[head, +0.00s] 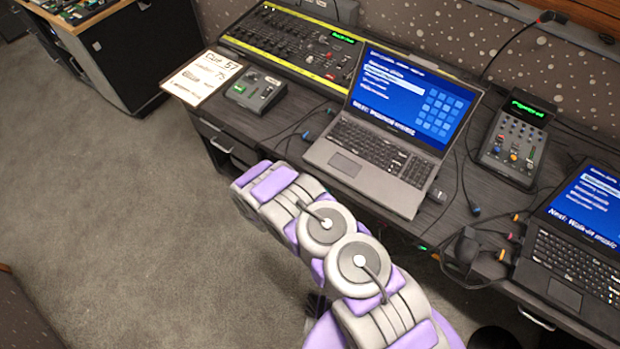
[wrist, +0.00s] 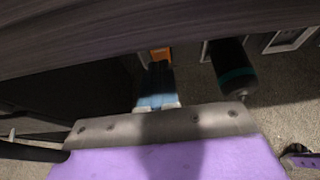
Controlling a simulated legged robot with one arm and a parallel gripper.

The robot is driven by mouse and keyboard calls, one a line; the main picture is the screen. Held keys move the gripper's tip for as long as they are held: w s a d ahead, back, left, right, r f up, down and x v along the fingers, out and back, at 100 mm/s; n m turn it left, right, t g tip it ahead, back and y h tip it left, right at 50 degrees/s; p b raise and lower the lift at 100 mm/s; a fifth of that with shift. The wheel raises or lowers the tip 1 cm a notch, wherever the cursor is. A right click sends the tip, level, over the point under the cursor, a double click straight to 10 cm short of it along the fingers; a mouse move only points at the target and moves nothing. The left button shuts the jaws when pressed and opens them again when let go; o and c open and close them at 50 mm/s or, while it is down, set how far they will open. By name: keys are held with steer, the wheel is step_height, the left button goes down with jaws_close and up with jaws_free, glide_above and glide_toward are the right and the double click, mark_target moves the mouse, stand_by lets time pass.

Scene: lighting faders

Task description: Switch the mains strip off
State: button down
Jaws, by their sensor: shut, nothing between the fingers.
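I cannot make out a mains strip for certain in either view. My gripper (wrist: 158,84) shows in the wrist view as pale blue fingers close together above a grey plate and purple housing. It is shut and empty. A small orange part (wrist: 160,54) lies just beyond the fingertips; I cannot tell what it is or whether they touch it. In the head view my jointed arm fills the lower middle in front of the desk, and I cannot make out the gripper there. A small green light (head: 423,247) shows at the desk's front edge among cables.
The dark desk (head: 292,150) carries a fader console (head: 290,45), small mixers (head: 255,90) (head: 516,140), a laptop (head: 385,130) and another laptop (head: 585,240). A black adapter (head: 466,248) and cables lie near its front edge. A dark teal-banded cylinder (wrist: 232,68) is right of my fingers. Carpet at left is clear.

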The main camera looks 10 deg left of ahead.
steer(key=shift+w+d+r, duration=0.1)
steer(key=shift+w+r, duration=0.05)
steer(key=shift+r, duration=0.4)
steer(key=shift+w+d+r, duration=0.1)
steer(key=shift+r, duration=0.4)
steer(key=f+p+v, duration=0.1)
steer(key=p+v, duration=0.3)
steer(key=v, duration=1)
steer(key=shift+s+f, duration=0.2)
steer(key=shift+s, duration=0.1)
steer(key=shift+a, duration=0.25)
steer(key=shift+w, duration=0.1)
